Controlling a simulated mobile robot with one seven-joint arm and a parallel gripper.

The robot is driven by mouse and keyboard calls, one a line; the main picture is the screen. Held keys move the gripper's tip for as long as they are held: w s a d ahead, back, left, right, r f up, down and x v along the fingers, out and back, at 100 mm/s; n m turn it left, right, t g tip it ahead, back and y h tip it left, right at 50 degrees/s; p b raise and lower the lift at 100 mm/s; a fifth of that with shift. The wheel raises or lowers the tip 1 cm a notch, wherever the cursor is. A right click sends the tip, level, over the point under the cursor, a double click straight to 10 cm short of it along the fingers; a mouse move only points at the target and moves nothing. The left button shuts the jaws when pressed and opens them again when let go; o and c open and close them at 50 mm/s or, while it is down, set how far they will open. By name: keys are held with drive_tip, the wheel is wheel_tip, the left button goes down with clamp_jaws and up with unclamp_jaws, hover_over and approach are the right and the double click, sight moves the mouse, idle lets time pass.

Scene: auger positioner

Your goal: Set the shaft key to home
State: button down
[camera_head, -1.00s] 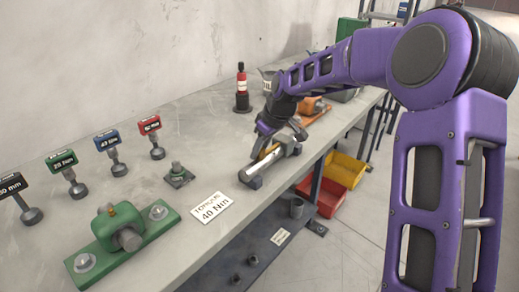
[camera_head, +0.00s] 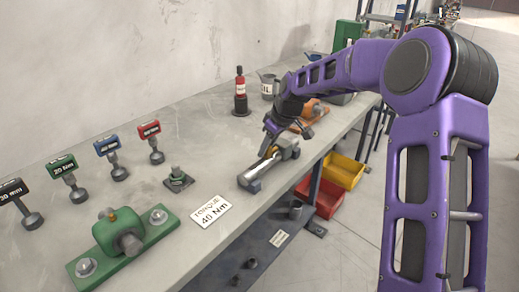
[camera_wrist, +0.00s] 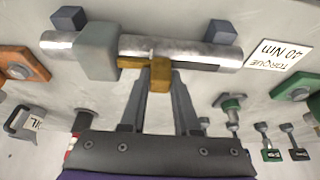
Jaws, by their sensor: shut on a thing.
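The shaft key is a brass-coloured bar with a tab (camera_wrist: 132,62), lying lengthwise along the shaft in the wrist view. My gripper (camera_wrist: 159,78) is shut on its tab; the fingers hide part of it. The bright metal shaft (camera_wrist: 205,48) rests on two dark blocks. A grey collar (camera_wrist: 97,50) sits around the shaft, at the key's left end. A dark slot runs along the shaft to the right of the key. In the head view my gripper (camera_head: 268,148) is over the shaft (camera_head: 252,174); the key is small there.
Several labelled tools (camera_head: 113,160) stand at left. A red bottle (camera_head: 240,92) and grey can (camera_head: 268,87) stand behind. The bench's front edge is close to the shaft.

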drive_tip(key=shift+w+d+r, duration=0.1)
drive_tip(key=shift+w+d, duration=0.15)
drive_tip(key=shift+w, duration=0.05)
drive_tip(key=c, duration=0.6)
unclamp_jaws()
drive_tip(key=shift+c, duration=0.2)
drive_tip(key=p+v, duration=0.1)
drive_tip(key=v, duration=1.6)
drive_tip(key=shift+d, duration=0.2)
drive_tip(key=shift+r, duration=0.1)
